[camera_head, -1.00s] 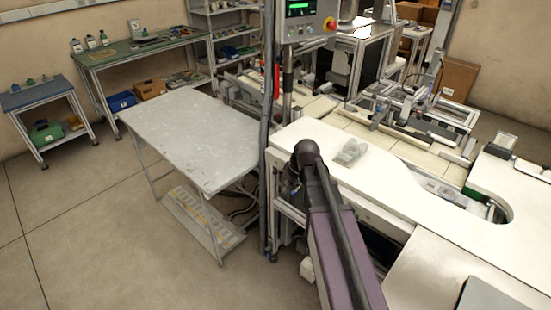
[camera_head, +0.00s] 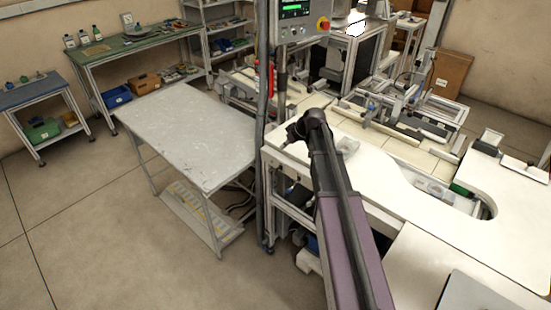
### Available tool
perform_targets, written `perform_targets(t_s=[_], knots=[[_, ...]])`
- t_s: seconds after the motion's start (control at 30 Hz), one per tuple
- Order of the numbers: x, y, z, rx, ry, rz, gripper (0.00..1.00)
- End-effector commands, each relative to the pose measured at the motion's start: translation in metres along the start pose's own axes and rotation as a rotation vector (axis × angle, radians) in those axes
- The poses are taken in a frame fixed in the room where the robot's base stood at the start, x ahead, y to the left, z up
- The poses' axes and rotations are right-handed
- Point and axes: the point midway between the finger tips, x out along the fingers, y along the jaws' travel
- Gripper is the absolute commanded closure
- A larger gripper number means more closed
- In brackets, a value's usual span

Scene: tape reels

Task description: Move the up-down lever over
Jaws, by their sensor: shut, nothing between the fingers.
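I cannot make out the up-down lever for certain. A grey control box (camera_head: 303,22) with a green display and a red round knob (camera_head: 322,24) on a yellow base is mounted on the post at the top. Small controls below the display are too small to tell apart. My arm reaches up from the bottom right, with its dark wrist over the near left end of the white worktop. My gripper (camera_head: 287,148) shows small and partly hidden at the wrist's left side, beside the post and below the control box. It is shut and empty.
The upright post (camera_head: 262,110) stands just left of my wrist. A grey table (camera_head: 190,130) is left of it. A clear block (camera_head: 347,145) lies on the white worktop (camera_head: 385,180) right of my arm. Machine rails (camera_head: 420,130) lie behind. Floor at the lower left is clear.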

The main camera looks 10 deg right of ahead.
Motion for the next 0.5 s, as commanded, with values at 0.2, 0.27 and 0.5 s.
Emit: perform_targets(t_s=[0.2, 0.27, 0.5], knots=[[0.01, 0.0, 0.001, 0.0, -0.001, 0.0, 1.0], [0.014, 0.0, 0.001, 0.0, -0.001, 0.0, 1.0], [0.036, 0.001, 0.002, 0.0, 0.0, 0.0, 1.0]])
